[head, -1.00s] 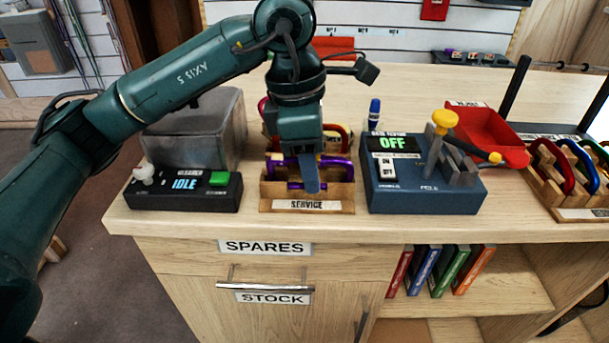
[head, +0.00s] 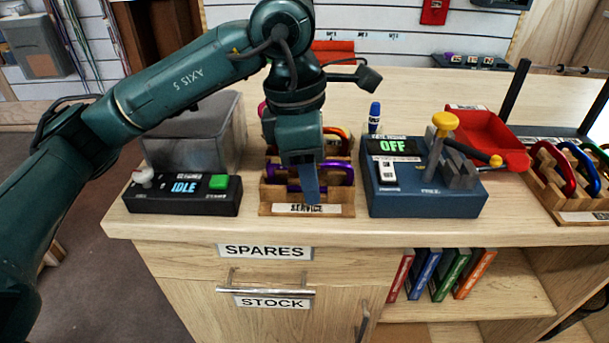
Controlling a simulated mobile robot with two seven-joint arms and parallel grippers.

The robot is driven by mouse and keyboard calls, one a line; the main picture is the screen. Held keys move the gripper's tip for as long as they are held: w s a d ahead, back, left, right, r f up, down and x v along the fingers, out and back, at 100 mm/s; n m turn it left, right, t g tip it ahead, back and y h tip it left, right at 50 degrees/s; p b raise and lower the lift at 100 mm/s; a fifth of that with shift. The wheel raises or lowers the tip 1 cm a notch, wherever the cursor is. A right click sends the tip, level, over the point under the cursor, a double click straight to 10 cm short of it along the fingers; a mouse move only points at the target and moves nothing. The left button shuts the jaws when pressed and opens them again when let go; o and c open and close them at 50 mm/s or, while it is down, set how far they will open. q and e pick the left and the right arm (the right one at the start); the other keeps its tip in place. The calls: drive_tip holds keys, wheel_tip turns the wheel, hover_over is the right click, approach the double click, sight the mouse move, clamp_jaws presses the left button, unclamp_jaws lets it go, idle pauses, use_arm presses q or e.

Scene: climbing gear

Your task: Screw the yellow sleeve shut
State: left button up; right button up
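My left gripper (head: 309,184) reaches down from above over the wooden SERVICE rack (head: 305,209). One blue finger shows in front of the rack, and I cannot tell the gap between the fingers. A purple carabiner (head: 343,168) sits in the rack beside and behind the finger. I cannot tell whether the finger touches it. An orange-red carabiner (head: 343,137) shows behind it. Most of the rack's middle is hidden by my gripper. I cannot make out a yellow sleeve on any carabiner there. My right gripper is out of view.
A black IDLE box (head: 183,194) stands left of the rack, with a grey bin (head: 195,130) behind. A blue OFF tester (head: 423,198) with a yellow knob (head: 445,121) stands right. Farther right are a red tray (head: 487,135) and a carabiner rack (head: 582,215).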

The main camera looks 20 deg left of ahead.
use_arm(q)
drive_tip(key=shift+r, duration=0.15)
drive_tip(key=shift+r+p, duration=0.9)
drive_tip(key=shift+r, duration=0.4)
drive_tip(key=shift+w+a, duration=0.2)
drive_tip(key=shift+w, duration=0.45)
drive_tip(key=shift+f+b, duration=0.15)
drive_tip(key=shift+b, duration=0.15)
drive_tip(key=shift+f+b, duration=1.15)
drive_tip(key=shift+f, duration=0.25)
drive_tip(key=shift+r, duration=0.1)
